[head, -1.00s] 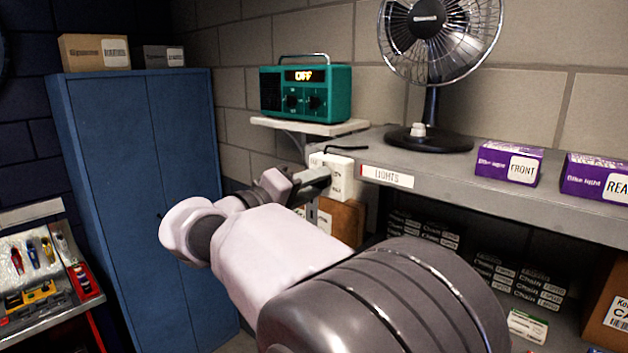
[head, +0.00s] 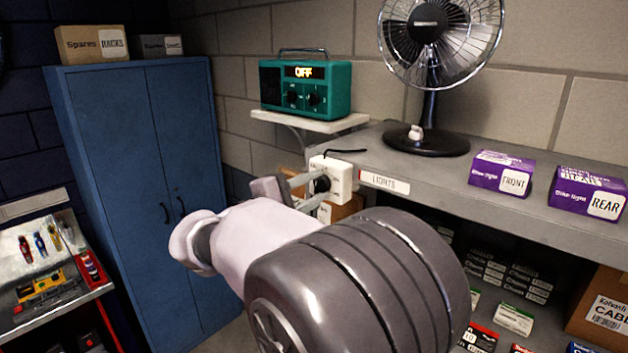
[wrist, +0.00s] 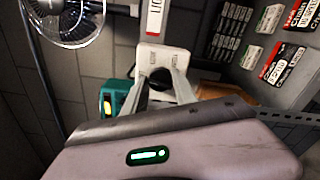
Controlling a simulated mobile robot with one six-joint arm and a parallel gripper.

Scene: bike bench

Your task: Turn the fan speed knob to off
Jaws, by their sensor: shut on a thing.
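A white control box (head: 341,178) with a black knob (head: 322,184) is fixed at the left end of the bench's front edge. Its markings are too small to read, so I cannot tell the knob's setting. My gripper (head: 317,186) has its two fingers on either side of the knob and is shut on it. In the wrist view, the fingers (wrist: 160,84) reach to the white box (wrist: 163,57), with the dark knob (wrist: 160,74) between them. The desk fan (head: 436,40) stands on the bench, and a small white knob (head: 416,133) shows on its base.
A LIGHTS label (head: 384,182) is on the bench edge just right of the box. A teal radio (head: 305,90) reading OFF sits on a small shelf above. Purple boxes (head: 501,172) stand on the bench at right. A blue cabinet (head: 140,190) stands at left.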

